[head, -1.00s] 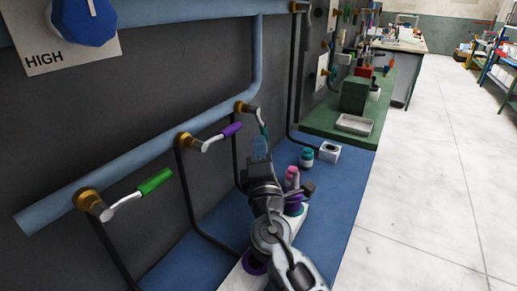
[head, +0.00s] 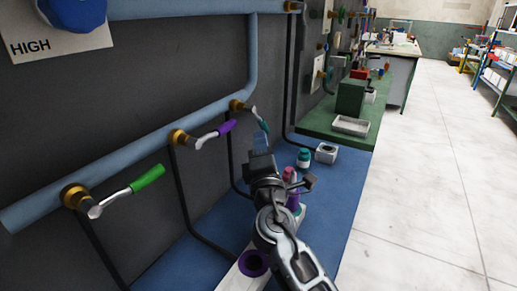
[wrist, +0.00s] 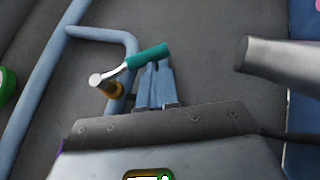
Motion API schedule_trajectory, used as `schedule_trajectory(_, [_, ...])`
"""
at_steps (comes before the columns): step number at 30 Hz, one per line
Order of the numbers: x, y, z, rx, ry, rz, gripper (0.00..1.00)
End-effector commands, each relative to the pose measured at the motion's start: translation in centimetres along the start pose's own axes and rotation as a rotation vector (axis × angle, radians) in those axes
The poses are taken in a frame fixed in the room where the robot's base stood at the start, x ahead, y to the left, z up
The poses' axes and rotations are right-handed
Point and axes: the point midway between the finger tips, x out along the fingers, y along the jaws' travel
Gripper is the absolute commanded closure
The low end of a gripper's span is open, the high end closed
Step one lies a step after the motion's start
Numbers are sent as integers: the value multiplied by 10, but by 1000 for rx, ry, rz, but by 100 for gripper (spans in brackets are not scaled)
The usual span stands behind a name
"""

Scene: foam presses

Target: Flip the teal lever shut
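The teal lever (head: 263,125) sits on the far brass valve of the blue pipe, past the purple and green levers. Its white arm angles away from the pipe, down and to the right in the head view. In the wrist view the teal handle (wrist: 149,56) lies tilted across the tips of my blue fingers. My gripper (head: 260,138) is just below the handle. In the wrist view my gripper (wrist: 157,66) has its fingers close together with nothing visible between them. I cannot tell whether the fingertips touch the handle.
The purple lever (head: 227,127) and green lever (head: 147,178) stick out nearer to me along the blue pipe (head: 125,152). A teal-capped bottle (head: 304,158) and a grey block (head: 326,153) stand on the blue bench (head: 340,205). Open floor lies right.

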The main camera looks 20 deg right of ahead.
Motion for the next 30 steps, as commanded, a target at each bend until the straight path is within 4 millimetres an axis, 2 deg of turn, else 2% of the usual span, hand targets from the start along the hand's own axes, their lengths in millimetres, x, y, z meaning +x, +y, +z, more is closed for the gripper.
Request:
schedule_trajectory(15, [24,-3,16,-1,-2,0,100])
schedule_trajectory(30, [29,-2,20,-1,-2,-1,100])
